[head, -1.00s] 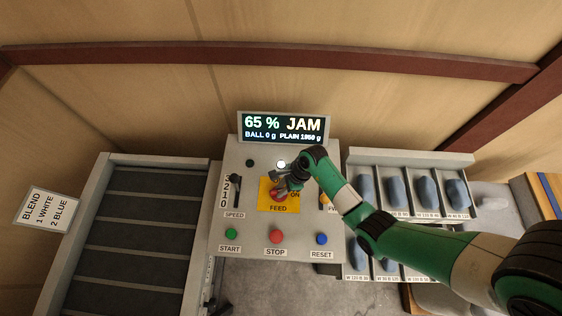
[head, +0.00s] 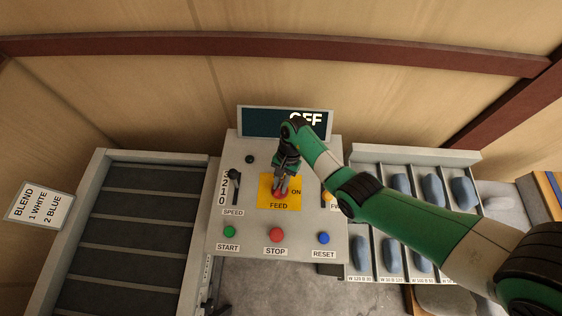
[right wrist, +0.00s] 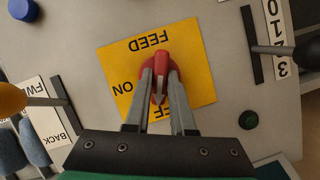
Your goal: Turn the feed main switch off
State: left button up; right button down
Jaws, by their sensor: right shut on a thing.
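The feed main switch is a red rotary knob (right wrist: 160,75) on a yellow plate (right wrist: 198,84) marked FEED, ON and a partly covered OFF. My right gripper (right wrist: 160,82) is shut on the red knob, one finger on each side. The knob's white arrow points toward the partly covered OFF lettering. In the head view the right gripper (head: 280,192) reaches down over the yellow plate (head: 268,203). The display (head: 262,122) shows OFF, partly hidden by my arm. My left gripper is not in view.
Below the switch are green START (head: 229,231), red STOP (head: 276,234) and blue RESET (head: 323,238) buttons. A speed lever (head: 235,175) stands left and a yellow-knobbed lever (right wrist: 12,98) on the other side. Bins with blue-grey packs (head: 433,190) lie to the right.

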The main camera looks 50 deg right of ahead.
jog(key=n+b, duration=0.1)
jog(key=n+g+b, duration=0.1)
jog(key=n+b, duration=0.1)
jog(key=shift+w+f+h, duration=0.15)
jog(key=shift+f+h, duration=0.15)
jog(key=shift+r+n+g+b, duration=0.35)
jog(key=shift+n+b, duration=0.45)
jog(key=shift+b, duration=0.5)
jog(key=shift+f, duration=0.1)
jog(key=c, duration=0.8)
grip_release()
jog(key=shift+a, duration=0.1)
jog(key=shift+o, duration=0.2)
